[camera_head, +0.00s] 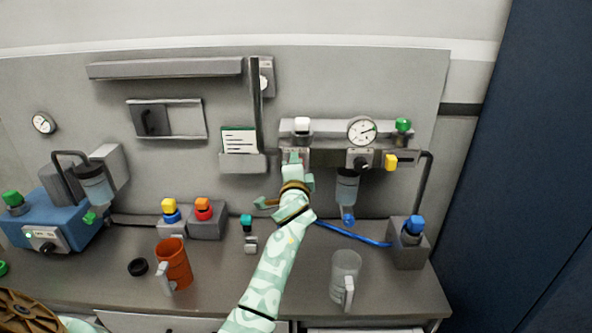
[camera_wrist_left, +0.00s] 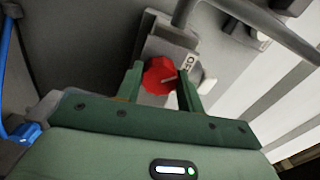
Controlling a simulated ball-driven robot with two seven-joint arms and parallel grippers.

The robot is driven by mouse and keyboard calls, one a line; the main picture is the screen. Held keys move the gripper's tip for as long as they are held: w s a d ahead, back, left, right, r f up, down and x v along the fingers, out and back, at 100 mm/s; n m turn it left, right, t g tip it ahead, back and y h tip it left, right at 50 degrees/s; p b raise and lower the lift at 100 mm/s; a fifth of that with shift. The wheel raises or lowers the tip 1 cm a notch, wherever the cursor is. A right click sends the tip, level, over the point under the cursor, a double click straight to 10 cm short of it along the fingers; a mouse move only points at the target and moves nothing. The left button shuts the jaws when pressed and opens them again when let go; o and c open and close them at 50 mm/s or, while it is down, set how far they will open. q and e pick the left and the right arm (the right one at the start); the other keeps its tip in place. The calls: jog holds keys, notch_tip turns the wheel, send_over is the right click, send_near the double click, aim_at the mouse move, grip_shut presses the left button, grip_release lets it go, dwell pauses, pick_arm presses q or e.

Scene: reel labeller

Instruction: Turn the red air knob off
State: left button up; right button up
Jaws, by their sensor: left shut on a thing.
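The red air knob (camera_wrist_left: 158,76) shows in the left wrist view, on a grey block below a grey pipe. A pale pointer line is on its face. My left gripper (camera_wrist_left: 163,88) has one green finger on each side of the knob and is shut on it. In the head view my left gripper (camera_head: 294,163) reaches up to the panel, at the left end of the grey air unit (camera_head: 333,131), and hides the knob. My right gripper is not in view.
A pressure gauge (camera_head: 361,131), a green knob (camera_head: 403,125) and a yellow part (camera_head: 391,161) are right of the gripper. A clear bowl (camera_head: 347,187) hangs below, near a blue hose (camera_head: 352,234). An orange mug (camera_head: 175,264) and a clear mug (camera_head: 345,268) stand on the bench.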

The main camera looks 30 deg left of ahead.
pick_arm(q)
jog(key=shift+f+n, duration=0.15)
jog(key=shift+n, duration=0.35)
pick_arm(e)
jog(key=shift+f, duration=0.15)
pick_arm(q)
jog(key=o, duration=1)
